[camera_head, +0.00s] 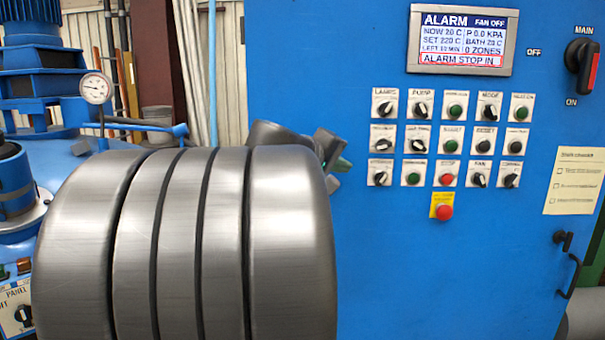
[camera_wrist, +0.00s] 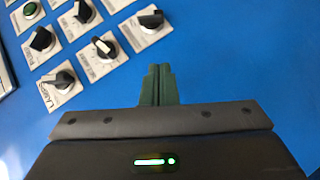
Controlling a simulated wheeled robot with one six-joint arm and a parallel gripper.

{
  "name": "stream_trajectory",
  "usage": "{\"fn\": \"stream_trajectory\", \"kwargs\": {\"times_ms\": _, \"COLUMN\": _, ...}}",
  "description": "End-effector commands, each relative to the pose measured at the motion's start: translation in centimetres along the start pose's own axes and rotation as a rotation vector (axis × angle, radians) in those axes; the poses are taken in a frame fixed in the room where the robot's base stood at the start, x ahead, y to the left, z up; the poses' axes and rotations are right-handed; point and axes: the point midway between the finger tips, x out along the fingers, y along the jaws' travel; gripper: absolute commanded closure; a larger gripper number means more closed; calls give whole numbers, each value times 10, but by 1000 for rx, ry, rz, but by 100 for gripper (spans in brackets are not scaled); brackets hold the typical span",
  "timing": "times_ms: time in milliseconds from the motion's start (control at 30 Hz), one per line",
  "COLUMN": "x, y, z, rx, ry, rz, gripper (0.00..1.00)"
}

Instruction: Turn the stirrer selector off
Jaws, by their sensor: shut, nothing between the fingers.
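The blue cabinet's control panel (camera_head: 450,138) carries rows of black selectors and round buttons. Most labels are too small to read, so I cannot tell which selector is the stirrer's. The left column shows the lamps selector (camera_head: 385,108), a middle selector (camera_head: 382,145) and a bottom selector (camera_head: 380,177). In the wrist view these look like the lamps selector (camera_wrist: 62,80), the middle one (camera_wrist: 103,47) and the bottom one (camera_wrist: 150,20). My gripper (camera_head: 342,164) is left of the panel, shut and empty. Its fingers (camera_wrist: 158,85) lie over bare blue metal, apart from the knobs.
An alarm display (camera_head: 462,40) sits above the panel, and a red-handled main switch (camera_head: 582,66) is at right. A red stop button (camera_head: 443,211) on a yellow plate is below the rows. A gauge (camera_head: 95,88) and blue machinery stand at left. My arm hides the cabinet's lower left.

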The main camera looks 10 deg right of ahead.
Motion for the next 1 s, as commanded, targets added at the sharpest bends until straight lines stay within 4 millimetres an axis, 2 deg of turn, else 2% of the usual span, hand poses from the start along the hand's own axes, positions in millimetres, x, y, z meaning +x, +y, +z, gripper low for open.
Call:
{"fn": "stream_trajectory", "kwargs": {"times_ms": 200, "x": 48, "y": 1, "z": 1, "rx": -1, "ry": -5, "rz": -1, "gripper": 100}}
{"fn": "stream_trajectory", "kwargs": {"times_ms": 400, "x": 64, "y": 1, "z": 20, "rx": -1, "ry": -3, "rz": 0, "gripper": 100}}
{"fn": "stream_trajectory", "kwargs": {"times_ms": 600, "x": 72, "y": 0, "z": 28, "rx": 0, "ry": 0, "rz": -1, "gripper": 100}}
{"fn": "stream_trajectory", "kwargs": {"times_ms": 1000, "x": 72, "y": 0, "z": 28, "rx": -1, "ry": 1, "rz": 0, "gripper": 100}}
